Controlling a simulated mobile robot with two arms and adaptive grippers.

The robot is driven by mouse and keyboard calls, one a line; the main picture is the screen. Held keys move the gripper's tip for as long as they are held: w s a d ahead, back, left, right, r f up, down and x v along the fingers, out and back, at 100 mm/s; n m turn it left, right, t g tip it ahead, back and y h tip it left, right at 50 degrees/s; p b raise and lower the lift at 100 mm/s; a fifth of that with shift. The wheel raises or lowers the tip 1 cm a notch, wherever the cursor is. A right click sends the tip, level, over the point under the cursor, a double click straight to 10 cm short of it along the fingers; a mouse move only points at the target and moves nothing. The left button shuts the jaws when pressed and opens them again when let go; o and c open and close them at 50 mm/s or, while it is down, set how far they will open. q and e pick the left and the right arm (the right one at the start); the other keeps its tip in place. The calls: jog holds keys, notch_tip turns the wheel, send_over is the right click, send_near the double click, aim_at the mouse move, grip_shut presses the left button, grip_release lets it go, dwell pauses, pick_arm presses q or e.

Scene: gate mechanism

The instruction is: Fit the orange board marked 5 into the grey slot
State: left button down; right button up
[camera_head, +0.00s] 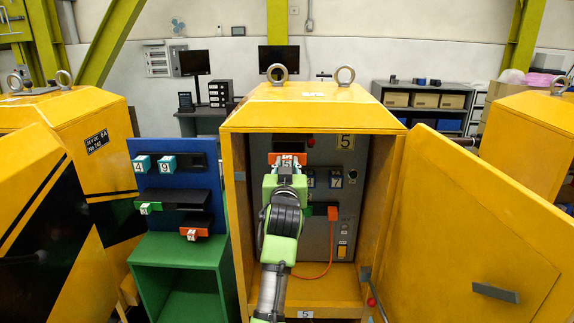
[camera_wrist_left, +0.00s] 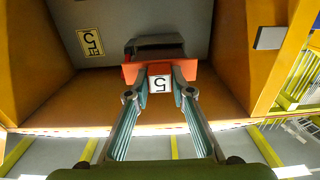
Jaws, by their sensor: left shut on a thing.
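The orange board marked 5 (camera_head: 293,157) is inside the open yellow cabinet, at the upper part of its grey back panel. My left gripper (camera_head: 287,167) is shut on it. In the left wrist view the board (camera_wrist_left: 131,73) has its white label between the two fingertips (camera_wrist_left: 160,84). A dark grey slot housing (camera_wrist_left: 158,45) is directly behind the board, and the two seem to meet. The depth of the board in it is hidden. A plate marked 5 (camera_head: 346,142) is on the panel beside it. My right gripper is not in view.
The yellow cabinet's door (camera_head: 470,225) stands open at right. A blue rack (camera_head: 150,185) with several boards stands at left on a green stand (camera_head: 180,248).

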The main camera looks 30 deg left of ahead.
aim_at(288, 148)
pick_arm(q)
jog(key=shift+w+a, duration=0.1)
jog(key=shift+w, duration=0.1)
jog(key=shift+w+a, duration=0.3)
jog(key=shift+w, duration=0.15)
jog(key=shift+w+a, duration=0.3)
jog(key=shift+w, duration=0.15)
dwell(0.7)
jog(key=shift+w+a, duration=0.1)
jog(key=shift+w, duration=0.05)
jog(key=shift+w+a+b, duration=0.1)
jog(key=shift+w+b, duration=0.05)
jog(key=shift+b, duration=0.15)
jog(key=shift+b+x, duration=0.7)
jog(key=shift+x, duration=1.85)
jog(key=shift+w+a, duration=0.25)
jog(key=shift+w, duration=0.3)
